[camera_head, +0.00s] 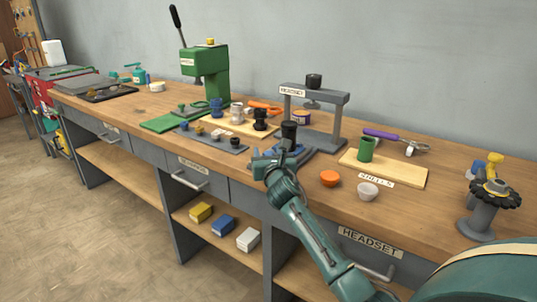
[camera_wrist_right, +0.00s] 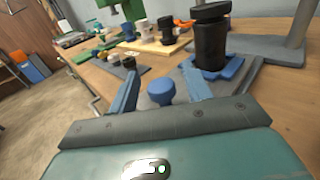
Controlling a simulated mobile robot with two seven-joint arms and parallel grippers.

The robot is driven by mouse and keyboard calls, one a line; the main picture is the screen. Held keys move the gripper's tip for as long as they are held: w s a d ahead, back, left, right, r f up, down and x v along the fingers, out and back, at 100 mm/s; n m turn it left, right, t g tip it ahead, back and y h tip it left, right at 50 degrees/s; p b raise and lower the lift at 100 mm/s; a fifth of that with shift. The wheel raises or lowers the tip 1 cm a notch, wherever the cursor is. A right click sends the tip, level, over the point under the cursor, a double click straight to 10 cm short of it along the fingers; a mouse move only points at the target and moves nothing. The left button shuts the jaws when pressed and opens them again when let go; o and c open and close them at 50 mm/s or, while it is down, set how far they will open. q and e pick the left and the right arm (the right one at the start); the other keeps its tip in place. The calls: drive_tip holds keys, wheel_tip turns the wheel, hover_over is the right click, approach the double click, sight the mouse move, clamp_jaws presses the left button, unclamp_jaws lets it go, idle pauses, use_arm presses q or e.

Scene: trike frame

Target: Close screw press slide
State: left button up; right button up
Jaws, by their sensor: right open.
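The grey screw press (camera_head: 345,110) stands on the bench, with a black screw knob (camera_head: 313,81) on its crossbar. Its slide (camera_head: 302,157), a grey plate, sticks out toward the front of the press. A black cylinder (camera_head: 289,134) stands upright on the slide in a blue holder; it also shows in the right wrist view (camera_wrist_right: 210,45). A blue round knob (camera_wrist_right: 160,91) is at the slide's near end. My right gripper (camera_wrist_right: 160,84) is open, with its blue fingers on either side of the knob. Whether they touch it I cannot tell. My left gripper is not in view.
An orange cup (camera_head: 330,178) and a white cup (camera_head: 368,191) stand right of my right gripper. A wooden board (camera_head: 400,174) with a green cup lies behind them. A grey tray (camera_head: 232,149) of small parts lies to the left. A green press (camera_head: 212,70) stands farther back.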

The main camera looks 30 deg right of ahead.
sight(290, 138)
drive_tip(key=shift+c, duration=0.3)
clamp_jaws()
drive_tip(key=w+d, duration=0.1)
drive_tip(key=d, duration=0.2)
drive_tip(key=w+d, duration=0.2)
drive_tip(key=d, duration=0.2)
drive_tip(key=w+d, duration=0.1)
drive_tip(key=d, duration=0.2)
drive_tip(key=shift+w+d, duration=0.2)
drive_tip(key=shift+d, duration=0.15)
drive_tip(key=shift+o, duration=0.3)
unclamp_jaws()
drive_tip(key=shift+s, duration=0.1)
drive_tip(key=p+v, duration=0.2)
drive_tip(key=v, duration=1.1)
drive_tip(key=shift+a, duration=0.1)
drive_tip(key=shift+c, duration=0.4)
